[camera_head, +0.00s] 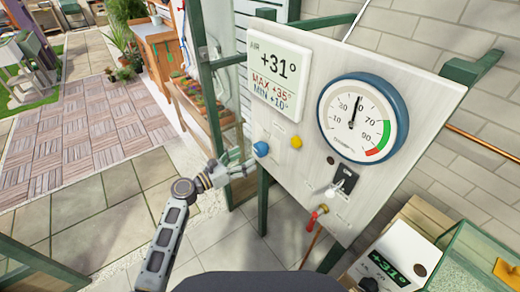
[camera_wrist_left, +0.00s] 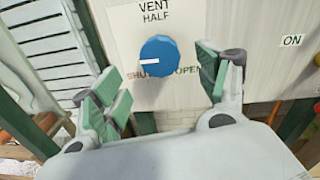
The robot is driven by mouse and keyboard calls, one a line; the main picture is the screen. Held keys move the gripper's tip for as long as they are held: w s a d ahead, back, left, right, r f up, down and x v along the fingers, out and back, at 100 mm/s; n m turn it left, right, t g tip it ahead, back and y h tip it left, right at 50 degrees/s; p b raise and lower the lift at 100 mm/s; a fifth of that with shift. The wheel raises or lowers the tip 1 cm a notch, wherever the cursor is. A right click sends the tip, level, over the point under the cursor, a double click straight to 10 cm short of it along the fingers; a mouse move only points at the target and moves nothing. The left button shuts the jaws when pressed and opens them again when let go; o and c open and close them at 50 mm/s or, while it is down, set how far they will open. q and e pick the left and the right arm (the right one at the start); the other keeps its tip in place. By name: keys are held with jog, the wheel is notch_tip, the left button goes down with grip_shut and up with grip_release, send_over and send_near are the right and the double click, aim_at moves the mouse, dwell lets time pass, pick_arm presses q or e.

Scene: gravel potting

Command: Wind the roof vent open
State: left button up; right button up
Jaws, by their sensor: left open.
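The vent knob (camera_wrist_left: 160,56) is round and blue with a white pointer line. In the left wrist view its line points left, and the label around it reads VENT, HALF, SHUT and OPEN. In the head view the knob (camera_head: 261,149) sits on the lower left of the white panel. My left gripper (camera_wrist_left: 165,90) is open, its green-padded fingers apart on either side below the knob, holding nothing. It also shows in the head view (camera_head: 243,160), just left of the knob. My right gripper is not in view. The roof vent itself is not seen.
The panel (camera_head: 280,190) also carries a +31° display (camera_head: 277,75), a round dial (camera_head: 362,116), a yellow knob (camera_head: 296,142), a switch (camera_head: 335,188) and a red tap (camera_head: 317,215). A white box with a display (camera_head: 392,258) stands at lower right. Paved floor lies open at left.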

aim_at(257, 152)
pick_arm(q)
jog(key=shift+p+x, duration=0.35)
jog(key=shift+x, duration=3.75)
jog(key=shift+c, duration=0.5)
jog(key=c, duration=0.9)
jog(key=shift+c, duration=0.2)
